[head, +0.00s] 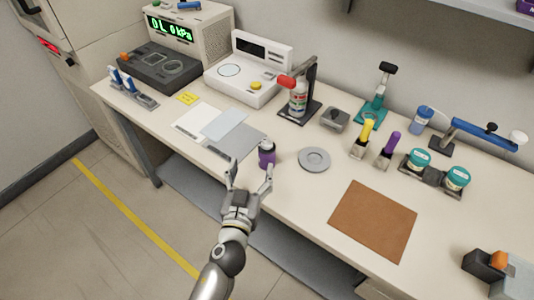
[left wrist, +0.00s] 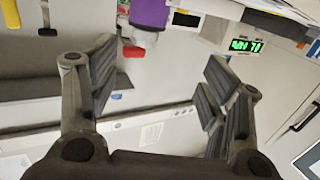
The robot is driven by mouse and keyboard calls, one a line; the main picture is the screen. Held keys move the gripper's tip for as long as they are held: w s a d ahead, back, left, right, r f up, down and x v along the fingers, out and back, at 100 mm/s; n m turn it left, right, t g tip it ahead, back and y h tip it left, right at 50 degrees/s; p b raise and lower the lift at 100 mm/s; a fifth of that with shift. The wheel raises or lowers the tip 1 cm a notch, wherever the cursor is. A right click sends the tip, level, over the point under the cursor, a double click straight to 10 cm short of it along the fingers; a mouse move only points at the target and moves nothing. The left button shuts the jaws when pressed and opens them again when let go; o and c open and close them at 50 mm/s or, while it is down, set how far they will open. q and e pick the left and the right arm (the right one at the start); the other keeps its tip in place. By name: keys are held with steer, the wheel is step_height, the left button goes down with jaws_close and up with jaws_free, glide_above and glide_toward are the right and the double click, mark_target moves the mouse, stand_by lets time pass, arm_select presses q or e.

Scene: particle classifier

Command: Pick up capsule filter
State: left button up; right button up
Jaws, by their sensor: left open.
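A small purple cylinder with a dark top, which looks like the capsule filter (head: 267,157), stands upright near the front edge of the bench. My left gripper (head: 248,178) is open, with its fingers pointing at the bench just in front of the cylinder. The cylinder is at the right fingertip; I cannot tell whether they touch. In the left wrist view the purple body (left wrist: 150,13) is cut off by the top edge, beyond the open left fingers (left wrist: 160,78). Nothing is between the fingers. My right gripper is not in view.
A grey round dish (head: 314,160) lies right of the cylinder, and a brown mat (head: 373,221) farther right. Grey and white sheets (head: 196,123) lie to the left. A stand with a red-topped bottle (head: 298,100) is behind. The bench between dish and mat is clear.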

mark_target(266, 144)
arm_select(q)
steer(key=shift+m+h, duration=0.3)
steer(key=shift+h, duration=0.2)
steer(key=shift+d+p+x, duration=0.1)
steer(key=shift+d+x, duration=0.15)
steer(key=shift+x, duration=1.65)
steer(key=shift+d+p+x, duration=0.1)
steer(key=shift+d+x, duration=0.15)
steer(key=shift+x, duration=1.65)
steer(key=shift+d+p+x, duration=0.1)
steer(key=shift+d+x, duration=0.15)
steer(key=shift+x, duration=1.6)
steer(key=shift+s+r, duration=0.2)
steer(key=shift+r, duration=0.05)
steer(key=shift+r, duration=0.1)
jaws_close()
